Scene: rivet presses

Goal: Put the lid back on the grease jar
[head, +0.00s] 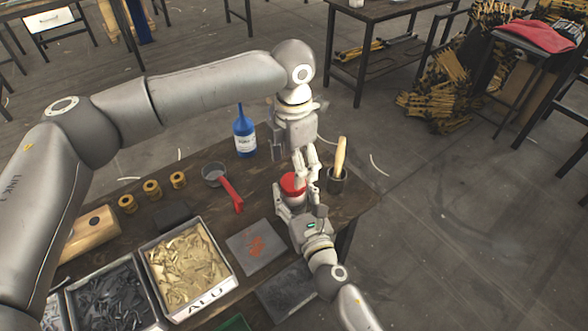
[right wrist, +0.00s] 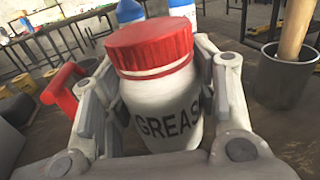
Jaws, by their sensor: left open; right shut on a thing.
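The white grease jar (right wrist: 158,112) stands between the fingers of my right gripper (right wrist: 162,68), which is shut on its body. The red lid (right wrist: 150,42) sits on top of the jar, looking close to level with its rim; I cannot tell whether it is screwed tight. In the head view the lid (head: 291,184) shows at the right end of the bench, with most of the jar hidden by my right gripper (head: 294,205). My left gripper (head: 306,172) is open and points down just above and beside the lid. No left finger shows in the right wrist view.
A dark cup with a wooden handle (head: 340,156) stands just right of the jar. A grey plate (head: 254,262) and bins of parts (head: 205,306) lie nearer.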

